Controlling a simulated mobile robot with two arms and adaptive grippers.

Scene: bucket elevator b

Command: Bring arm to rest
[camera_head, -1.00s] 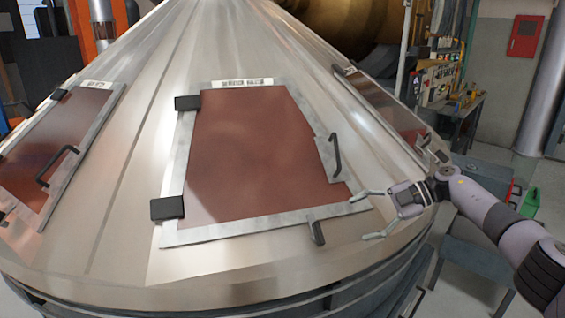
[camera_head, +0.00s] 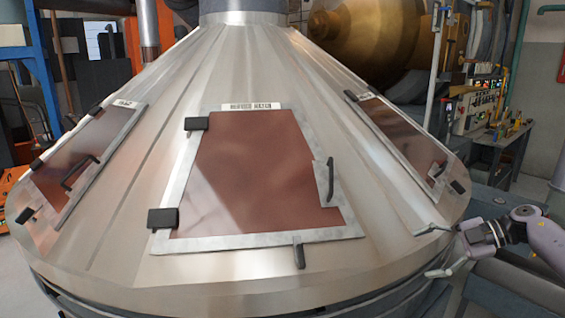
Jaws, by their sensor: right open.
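My right gripper (camera_head: 436,252) is at the lower right, beside the right edge of the cone-shaped metal hopper (camera_head: 300,270). Its two thin fingers are spread apart with nothing between them. It is to the right of the middle service hatch (camera_head: 260,175) and its lower latch (camera_head: 299,257), clear of both. The middle hatch has a reddish-brown panel, a grey frame and a black handle (camera_head: 330,180), and lies flat against the cone. My left gripper is not in view.
Two similar hatches lie on the cone, one at the left (camera_head: 85,165) and one at the right (camera_head: 405,140). A control panel and workbench (camera_head: 492,120) stand behind at the right.

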